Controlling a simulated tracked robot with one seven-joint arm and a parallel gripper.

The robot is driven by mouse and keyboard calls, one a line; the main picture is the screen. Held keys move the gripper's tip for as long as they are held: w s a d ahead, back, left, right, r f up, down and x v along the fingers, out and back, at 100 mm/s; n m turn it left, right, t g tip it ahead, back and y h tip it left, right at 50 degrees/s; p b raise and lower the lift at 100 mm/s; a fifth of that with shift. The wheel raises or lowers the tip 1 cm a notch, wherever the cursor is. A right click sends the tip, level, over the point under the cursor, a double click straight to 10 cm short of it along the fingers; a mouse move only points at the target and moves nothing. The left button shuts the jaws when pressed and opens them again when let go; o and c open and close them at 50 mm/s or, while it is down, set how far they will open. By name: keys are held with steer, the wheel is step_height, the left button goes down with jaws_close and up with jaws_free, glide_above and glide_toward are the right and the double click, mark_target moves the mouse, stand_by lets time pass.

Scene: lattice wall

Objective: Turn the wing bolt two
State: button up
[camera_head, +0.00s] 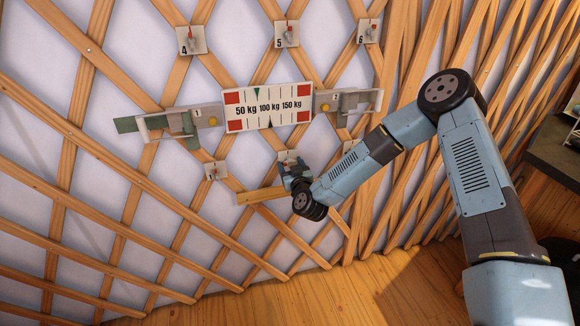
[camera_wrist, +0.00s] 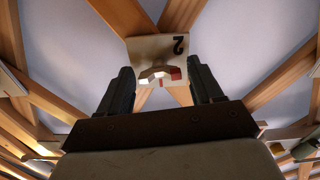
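The plate marked 2 (camera_wrist: 150,48) is upside down in the wrist view, fixed where wooden slats cross. The pale metal wing bolt two (camera_wrist: 157,74) stands out from its lower half, with red marks beside and below it. My gripper (camera_wrist: 160,68) is open, one dark finger on each side of the bolt. Gaps show between the fingers and the bolt; whether the tips reach past it I cannot tell. In the head view my gripper (camera_head: 290,172) is at the lower middle of the lattice and hides most of this plate (camera_head: 287,155).
Plates marked 4 (camera_head: 184,47), 5 (camera_head: 280,42) and 6 (camera_head: 361,38) with bolts are above. A wooden piece (camera_head: 260,196) is left of my gripper.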

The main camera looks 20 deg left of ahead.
steer(key=c, duration=0.7)
steer(key=shift+a, duration=0.15)
steer(key=shift+c, duration=0.7)
steer(key=shift+m, duration=0.3)
steer(key=m, duration=0.3)
steer(key=shift+s+m, duration=0.1)
steer(key=shift+m, duration=0.3)
steer(key=shift+f+m, duration=0.15)
steer(key=shift+m, duration=7.15)
